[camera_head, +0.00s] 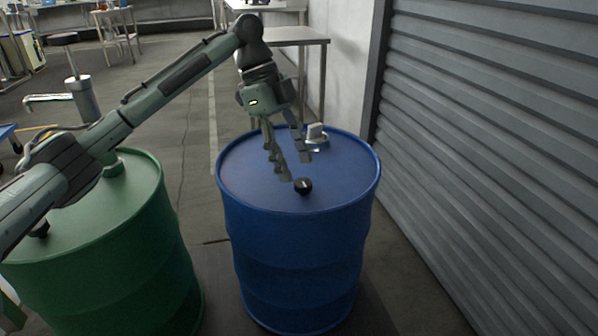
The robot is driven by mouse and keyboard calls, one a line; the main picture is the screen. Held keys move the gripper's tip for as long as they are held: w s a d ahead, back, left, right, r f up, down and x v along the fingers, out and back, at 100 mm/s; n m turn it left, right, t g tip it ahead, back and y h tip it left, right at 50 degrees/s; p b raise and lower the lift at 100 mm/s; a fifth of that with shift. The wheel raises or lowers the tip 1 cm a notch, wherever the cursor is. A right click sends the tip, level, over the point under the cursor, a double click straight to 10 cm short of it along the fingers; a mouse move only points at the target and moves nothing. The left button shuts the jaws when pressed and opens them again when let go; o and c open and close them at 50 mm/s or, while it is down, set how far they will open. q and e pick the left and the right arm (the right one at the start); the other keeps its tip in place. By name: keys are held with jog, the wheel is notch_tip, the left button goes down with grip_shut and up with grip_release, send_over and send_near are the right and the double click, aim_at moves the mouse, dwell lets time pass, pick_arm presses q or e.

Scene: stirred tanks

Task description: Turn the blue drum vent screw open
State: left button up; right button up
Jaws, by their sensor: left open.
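The blue drum (292,235) stands upright right of centre. A small round black screw knob (303,186) with a light mark on top sits near the front of its lid. My left gripper (296,168) reaches in from the left and points down over the lid. Its fingers are apart with nothing between them. The fingertips are just behind the black knob in the picture; I cannot tell whether they touch it or the lid. My right gripper is not in view.
A green drum (110,255) stands at the left, partly under my left arm. A grey ribbed shutter (490,130) rises close on the right. A metal table (300,37) stands behind the blue drum. Grey floor is clear between the drums and toward the back.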

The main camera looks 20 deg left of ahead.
aim_at(302, 182)
pick_arm(q)
jog(key=shift+x, duration=1.2)
jog(key=shift+d+f, duration=0.1)
jog(key=shift+f, duration=0.3)
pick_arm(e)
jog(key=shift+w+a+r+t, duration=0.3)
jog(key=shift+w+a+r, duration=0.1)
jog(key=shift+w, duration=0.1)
pick_arm(q)
jog(key=shift+c, duration=0.3)
